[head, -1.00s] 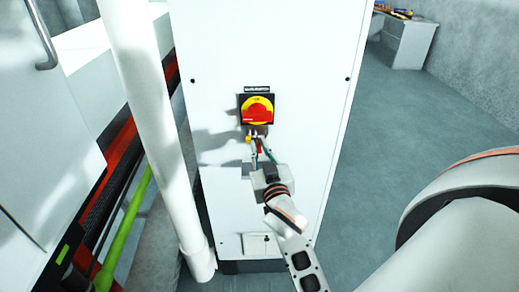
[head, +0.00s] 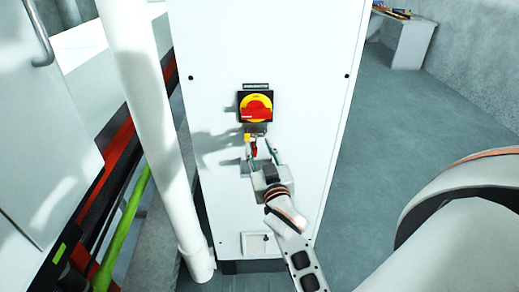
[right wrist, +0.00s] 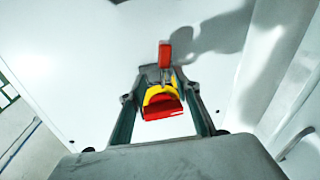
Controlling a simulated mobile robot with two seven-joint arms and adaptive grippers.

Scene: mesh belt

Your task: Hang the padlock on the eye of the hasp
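The red padlock (head: 254,148) is below the red and yellow rotary switch (head: 257,107) on the white cabinet. In the right wrist view, which shows the panel upside down, the padlock's red body (right wrist: 165,52) and grey shackle show beyond my fingertips. The hasp (head: 257,132) is a small piece under the switch, with a yellow part beside it. The shackle reaches toward it; I cannot tell whether it passes through the eye. My right gripper (head: 262,155) is open, its fingers spread to either side of the padlock and seemingly clear of it. My left gripper is out of view.
The cabinet front (head: 310,130) is flat and mostly bare around the switch. A thick white pipe (head: 155,130) stands close on the left, with a green rail (head: 125,225) behind it. The floor (head: 400,130) at right is open, with a bench (head: 408,42) far back.

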